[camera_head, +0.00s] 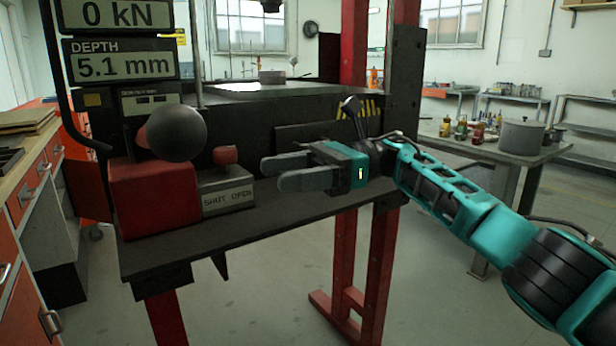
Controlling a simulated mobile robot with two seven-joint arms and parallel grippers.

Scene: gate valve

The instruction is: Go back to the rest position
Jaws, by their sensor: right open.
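My right gripper (276,173) comes in from the right on a teal and black arm. Its two grey fingers point left and are apart, with nothing between them. It is in front of the press bench, to the right of a grey valve block (228,194) marked "SHUT OPEN". A small red knob (225,155) sits on top of that block, and the fingertips are apart from it. My left gripper is not in view.
A dark bench shelf (290,207) runs under the gripper, with red posts (381,270) behind. Display panels (122,66) read "0 kN" and "5.1 mm". A red drawer cabinet (32,185) stands left. A table (490,150) with a pot (521,135) and bottles stands right. The floor between is clear.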

